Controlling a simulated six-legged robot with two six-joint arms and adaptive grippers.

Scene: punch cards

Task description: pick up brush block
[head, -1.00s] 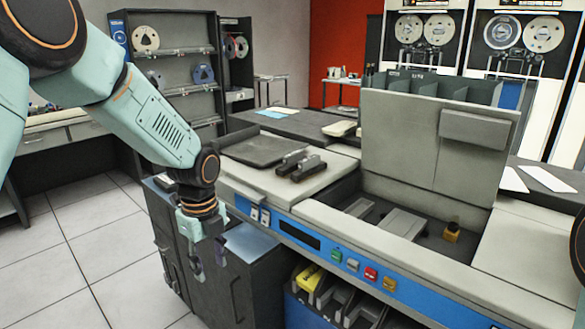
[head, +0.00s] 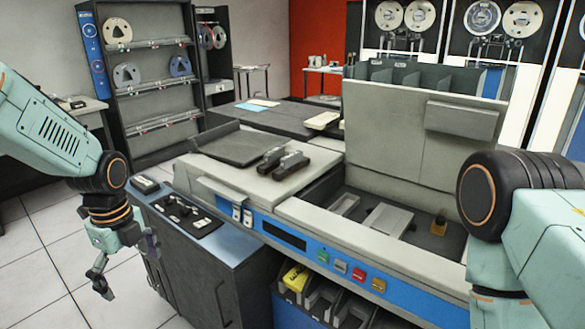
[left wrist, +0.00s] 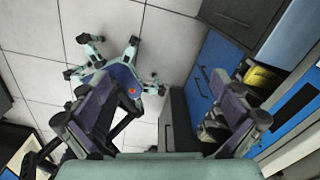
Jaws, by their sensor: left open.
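A small brass-coloured block with a dark top (head: 438,222), which looks like the brush block, stands in the open bay (head: 345,222) of the grey card machine, toward its right end. My left gripper (head: 100,280) hangs at the far left beyond the dark cabinet, well away from the block. In the left wrist view its fingers (left wrist: 160,118) are spread, with nothing between them but floor and part of my own base beyond. My right arm reaches in at the right edge, near the bay; its gripper is not visible.
Two dark clamp-like pieces (head: 280,161) lie on the machine's top left. A raised grey cover (head: 410,130) stands behind the bay. A blue panel with coloured buttons (head: 340,264) runs along the front. A dark cabinet (head: 205,250) with black parts on top stands left.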

